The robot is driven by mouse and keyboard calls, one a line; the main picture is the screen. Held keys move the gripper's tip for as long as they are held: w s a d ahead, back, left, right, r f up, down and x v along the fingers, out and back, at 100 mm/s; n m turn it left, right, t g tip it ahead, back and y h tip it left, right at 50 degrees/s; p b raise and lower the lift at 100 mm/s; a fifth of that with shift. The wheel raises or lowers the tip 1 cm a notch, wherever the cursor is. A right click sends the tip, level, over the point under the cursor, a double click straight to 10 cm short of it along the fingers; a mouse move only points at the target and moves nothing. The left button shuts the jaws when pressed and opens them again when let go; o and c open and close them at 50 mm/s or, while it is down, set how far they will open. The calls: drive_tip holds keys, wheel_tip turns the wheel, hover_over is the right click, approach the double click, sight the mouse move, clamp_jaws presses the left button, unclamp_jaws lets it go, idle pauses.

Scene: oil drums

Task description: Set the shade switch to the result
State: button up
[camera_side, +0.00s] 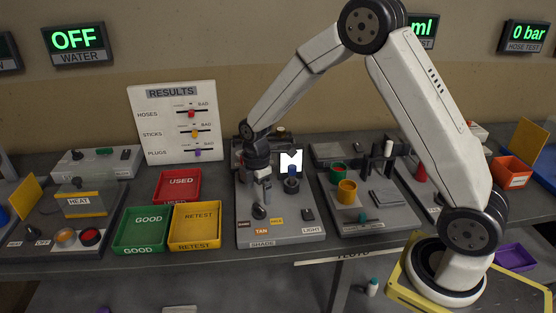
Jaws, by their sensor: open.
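The shade switch (260,212) is a dark knob at the front left of a grey shade panel (288,238) marked SHADE. Small coloured labels surround the knob; an orange one reads TAN and a yellow one seems to read GOLD. The label at its left is too small to read surely. Which label the knob points to cannot be told. My gripper (261,198) is open, pointing down just above the knob; whether it touches it is unclear. A bright lit screen (291,163) with a dark notch stands at the panel's back, with a dark blue-topped holder (291,184) before it.
A RESULTS board (178,148) with hose, stick and plug sliders stands behind. Red USED (166,200), green GOOD (130,248) and yellow RETEST (183,244) trays lie left. A LIGHT switch (308,215) is right of the knob. Another panel with cups (347,192) stands further right.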

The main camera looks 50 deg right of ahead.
sight(259, 207)
drive_tip(key=shift+f, duration=2.9)
drive_tip(key=shift+c, duration=0.2)
drive_tip(key=c, duration=1.2)
drive_tip(key=shift+c, duration=0.2)
